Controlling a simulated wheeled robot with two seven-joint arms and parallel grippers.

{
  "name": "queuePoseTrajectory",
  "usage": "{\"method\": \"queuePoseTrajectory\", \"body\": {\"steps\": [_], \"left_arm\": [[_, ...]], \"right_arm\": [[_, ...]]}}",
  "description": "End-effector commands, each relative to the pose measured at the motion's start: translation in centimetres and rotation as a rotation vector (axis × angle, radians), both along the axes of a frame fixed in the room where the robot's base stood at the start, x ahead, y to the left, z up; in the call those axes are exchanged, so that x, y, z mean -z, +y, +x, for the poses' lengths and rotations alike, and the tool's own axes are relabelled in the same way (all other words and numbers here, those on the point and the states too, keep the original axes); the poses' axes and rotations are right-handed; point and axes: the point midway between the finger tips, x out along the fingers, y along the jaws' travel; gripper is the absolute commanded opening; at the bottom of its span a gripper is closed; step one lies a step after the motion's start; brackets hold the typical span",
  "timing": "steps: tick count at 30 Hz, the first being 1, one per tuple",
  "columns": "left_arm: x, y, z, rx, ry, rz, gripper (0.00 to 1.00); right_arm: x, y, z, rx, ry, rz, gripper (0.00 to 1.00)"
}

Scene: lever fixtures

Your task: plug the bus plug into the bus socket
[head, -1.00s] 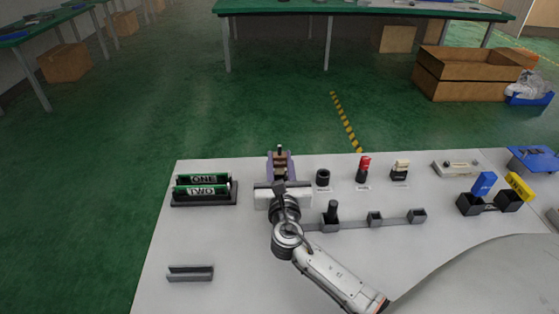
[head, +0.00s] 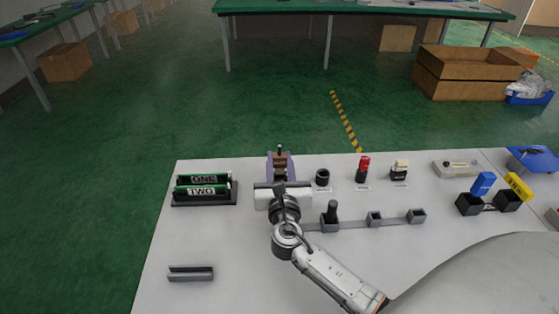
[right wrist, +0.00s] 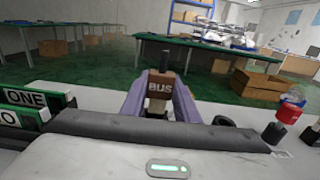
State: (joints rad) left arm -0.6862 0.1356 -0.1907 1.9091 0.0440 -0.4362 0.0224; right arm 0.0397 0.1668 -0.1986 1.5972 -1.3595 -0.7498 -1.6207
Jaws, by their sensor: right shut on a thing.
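The bus plug is a brown block marked BUS (right wrist: 159,103) with a dark upright stem on top. It shows between the fingers in the right wrist view and at the far edge of the table in the head view (head: 281,162). My right gripper (head: 281,167) is shut on it; its purple-grey fingers (right wrist: 160,108) flank the block. The plug looks upright. A black round holder with an open top (head: 323,177) stands just right of the gripper; I cannot read its label or tell whether it is the bus socket. My left gripper is out of view.
A red-topped piece (head: 363,168) and a cream-topped piece (head: 400,170) stand to the right. A slotted lever fixture (head: 352,222) lies nearer. The front left of the white table is mostly clear.

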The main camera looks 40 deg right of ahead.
Motion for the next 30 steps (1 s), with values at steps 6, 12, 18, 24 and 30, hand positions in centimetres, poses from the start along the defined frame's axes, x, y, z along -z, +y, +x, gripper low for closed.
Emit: {"method": "queuePoseTrajectory", "body": {"steps": [6,12,18,24,30], "left_arm": [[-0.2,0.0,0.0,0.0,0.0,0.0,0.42],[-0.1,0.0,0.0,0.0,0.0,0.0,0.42],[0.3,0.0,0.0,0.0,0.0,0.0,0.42],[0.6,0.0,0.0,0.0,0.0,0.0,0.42],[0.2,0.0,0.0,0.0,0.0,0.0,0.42]], "right_arm": [[0.0,0.0,0.0,0.0,-0.001,-0.001,0.06],[0.1,0.0,0.0,0.0,-0.001,-0.001,0.06],[0.6,0.0,0.0,0.0,-0.001,-0.001,0.06],[1.0,0.0,0.0,0.0,0.0,0.0,0.06],[0.7,0.0,0.0,0.0,0.002,0.0,0.06]]}}
